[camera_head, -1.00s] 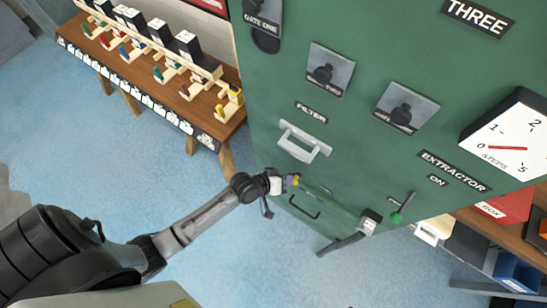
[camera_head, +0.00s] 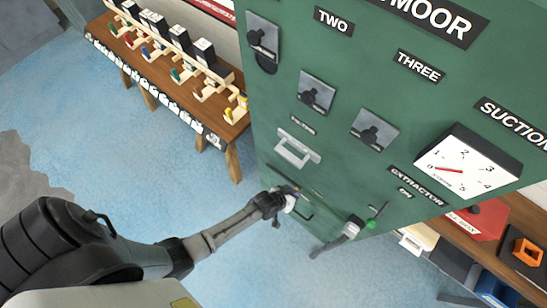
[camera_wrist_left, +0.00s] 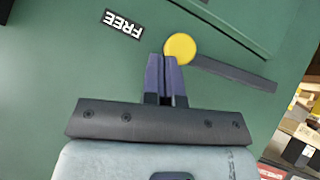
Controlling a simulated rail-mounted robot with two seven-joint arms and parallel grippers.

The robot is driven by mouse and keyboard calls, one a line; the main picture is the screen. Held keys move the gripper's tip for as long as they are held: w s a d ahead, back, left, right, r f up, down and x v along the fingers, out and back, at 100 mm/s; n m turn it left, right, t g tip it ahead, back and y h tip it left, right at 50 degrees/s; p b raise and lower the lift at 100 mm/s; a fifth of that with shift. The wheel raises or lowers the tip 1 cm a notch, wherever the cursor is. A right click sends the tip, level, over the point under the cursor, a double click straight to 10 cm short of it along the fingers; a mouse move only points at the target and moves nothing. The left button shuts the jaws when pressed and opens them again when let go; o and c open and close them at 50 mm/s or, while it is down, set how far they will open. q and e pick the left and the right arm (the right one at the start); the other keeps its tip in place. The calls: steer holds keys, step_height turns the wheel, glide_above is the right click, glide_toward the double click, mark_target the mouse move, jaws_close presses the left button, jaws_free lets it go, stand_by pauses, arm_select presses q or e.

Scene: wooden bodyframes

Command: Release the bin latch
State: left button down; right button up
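The latch shows in the left wrist view as a round yellow knob (camera_wrist_left: 180,47) at the end of a dark grey bar (camera_wrist_left: 234,73) on the green cabinet front. In the head view my left gripper (camera_head: 291,198) is low on the cabinet (camera_head: 270,100), by the dark bin handle (camera_head: 306,211), and hides most of the latch. My right gripper is out of view.
Above is a pale filter handle (camera_head: 297,148).

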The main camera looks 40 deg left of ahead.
arm_select(q)
steer(key=shift+d+f, duration=0.3)
steer(key=shift+f, duration=0.35)
stand_by(0.4)
steer(key=s+d+r+p, duration=0.3)
steer(key=s+r, duration=0.4)
steer(key=r, duration=0.3)
steer(key=shift+d+r+p, duration=0.25)
steer(key=shift+r+p, duration=0.1)
steer(key=shift+p, duration=0.55)
